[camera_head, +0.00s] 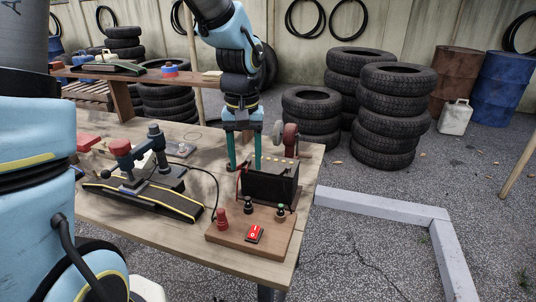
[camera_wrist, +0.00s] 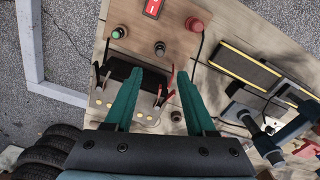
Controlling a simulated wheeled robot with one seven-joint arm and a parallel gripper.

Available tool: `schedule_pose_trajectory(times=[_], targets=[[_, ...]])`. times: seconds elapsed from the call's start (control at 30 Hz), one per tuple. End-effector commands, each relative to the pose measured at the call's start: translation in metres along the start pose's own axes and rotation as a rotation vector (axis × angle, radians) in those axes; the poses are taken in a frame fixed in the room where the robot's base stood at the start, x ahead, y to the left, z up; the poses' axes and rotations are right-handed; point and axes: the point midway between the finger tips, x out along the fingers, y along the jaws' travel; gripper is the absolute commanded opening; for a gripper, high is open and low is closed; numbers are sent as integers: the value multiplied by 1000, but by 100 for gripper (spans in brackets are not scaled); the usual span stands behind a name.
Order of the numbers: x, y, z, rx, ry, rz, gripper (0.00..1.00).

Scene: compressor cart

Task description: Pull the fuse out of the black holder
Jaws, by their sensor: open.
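My gripper (camera_head: 244,168) points down with its two teal fingers apart and nothing between them. It is above the bench, by the left end of a black box (camera_head: 272,188) with a pale dotted top. The gripper also shows in the wrist view (camera_wrist: 161,73), its left finger hiding part of the box. In front, a brown wooden board (camera_head: 228,240) carries a small black round fitting (camera_head: 248,206), a red one (camera_head: 222,222), a green-topped one (camera_head: 281,212) and a red switch (camera_head: 255,234). The black fitting lies beyond the fingertips in the wrist view (camera_wrist: 159,47). I cannot tell which part is the fuse.
Red and black clips (camera_wrist: 158,97) stand at the box. A grinder-like wheel (camera_head: 290,138) stands behind the box. Tyres (camera_head: 390,115) are beyond the bench.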

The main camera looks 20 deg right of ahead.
Motion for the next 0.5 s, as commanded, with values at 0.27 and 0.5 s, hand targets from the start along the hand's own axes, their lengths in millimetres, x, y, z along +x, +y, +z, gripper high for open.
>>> schedule_pose_trajectory(times=[0.27, 0.5], targets=[[32, 0, 2, 2, -7, -1, 56], [75, 0, 2, 2, -6, 0, 56]])
